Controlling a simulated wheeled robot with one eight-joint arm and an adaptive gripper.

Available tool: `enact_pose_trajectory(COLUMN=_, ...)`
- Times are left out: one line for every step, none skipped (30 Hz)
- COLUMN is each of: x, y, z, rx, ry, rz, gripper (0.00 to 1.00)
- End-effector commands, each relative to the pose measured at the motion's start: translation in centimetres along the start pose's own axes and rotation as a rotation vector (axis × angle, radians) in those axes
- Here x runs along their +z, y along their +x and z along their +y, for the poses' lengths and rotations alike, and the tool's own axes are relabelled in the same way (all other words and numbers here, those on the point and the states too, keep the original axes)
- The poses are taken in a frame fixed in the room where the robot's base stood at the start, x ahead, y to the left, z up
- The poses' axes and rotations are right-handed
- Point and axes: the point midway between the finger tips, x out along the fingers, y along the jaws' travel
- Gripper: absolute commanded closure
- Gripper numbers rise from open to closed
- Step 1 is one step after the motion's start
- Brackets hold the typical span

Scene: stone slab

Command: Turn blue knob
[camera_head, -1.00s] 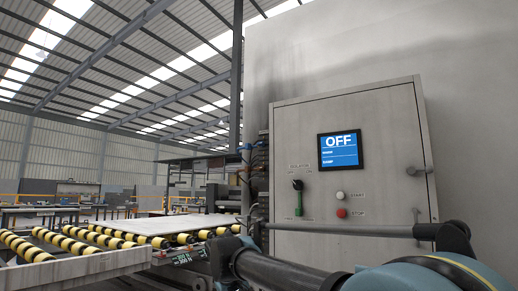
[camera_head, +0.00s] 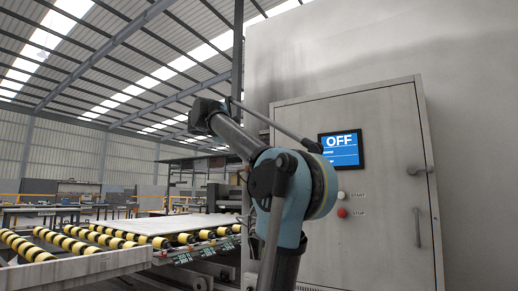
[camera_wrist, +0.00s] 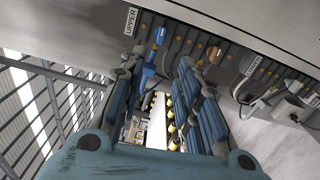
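In the wrist view, a blue handle-like part (camera_wrist: 149,76) shows between the fingers of my gripper (camera_wrist: 158,72), beneath the panel edge by the UPPER label (camera_wrist: 131,21). It may be the blue knob. My gripper is open, with one finger on each side of this part. I cannot tell whether either finger touches it. In the head view my arm rises across the cabinet and bends left. My gripper cannot be made out there, and no blue knob is visible.
A grey cabinet (camera_head: 385,240) has a screen reading OFF (camera_head: 341,150), a white start button (camera_head: 340,195) and a red stop button (camera_head: 342,212). A pale slab (camera_head: 165,223) lies on a roller conveyor at left. Several orange-tipped parts (camera_wrist: 213,55) line the machine edge.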

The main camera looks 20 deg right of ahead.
Motion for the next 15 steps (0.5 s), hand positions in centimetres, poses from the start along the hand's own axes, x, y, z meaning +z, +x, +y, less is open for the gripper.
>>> enact_pose_trajectory(x=0.0, y=0.3, z=0.0, rx=0.0, ry=0.0, rz=-0.002, gripper=0.69)
enact_pose_trajectory(x=0.1, y=0.6, z=0.0, rx=0.0, ry=0.0, rz=-0.002, gripper=0.69)
enact_pose_trajectory(x=0.1, y=0.9, z=0.0, rx=0.0, ry=0.0, rz=-0.003, gripper=0.69)
enact_pose_trajectory(x=0.1, y=1.2, z=-0.1, rx=-0.001, ry=0.0, rz=-0.004, gripper=0.69)
enact_pose_trajectory(x=0.1, y=1.6, z=-0.1, rx=-0.001, ry=0.0, rz=-0.004, gripper=0.69)
enact_pose_trajectory(x=0.1, y=2.1, z=-0.1, rx=-0.001, ry=0.0, rz=-0.004, gripper=0.69)
enact_pose_trajectory(x=0.1, y=2.5, z=-0.1, rx=-0.001, ry=0.001, rz=-0.004, gripper=0.69)
enact_pose_trajectory(x=0.1, y=2.8, z=-0.1, rx=-0.001, ry=0.001, rz=-0.004, gripper=0.69)
enact_pose_trajectory(x=0.1, y=3.4, z=-0.1, rx=-0.002, ry=0.001, rz=-0.004, gripper=0.69)
enact_pose_trajectory(x=0.1, y=3.8, z=-0.1, rx=-0.002, ry=0.001, rz=-0.005, gripper=0.69)
enact_pose_trajectory(x=0.1, y=4.1, z=-0.1, rx=-0.002, ry=0.001, rz=-0.004, gripper=0.69)
enact_pose_trajectory(x=0.1, y=4.7, z=-0.1, rx=-0.002, ry=0.001, rz=-0.004, gripper=0.69)
enact_pose_trajectory(x=0.2, y=5.1, z=-0.1, rx=-0.002, ry=0.001, rz=-0.005, gripper=0.69)
enact_pose_trajectory(x=0.2, y=5.5, z=-0.1, rx=-0.002, ry=0.001, rz=-0.004, gripper=0.69)
enact_pose_trajectory(x=0.2, y=6.0, z=-0.1, rx=-0.002, ry=0.001, rz=-0.004, gripper=0.69)
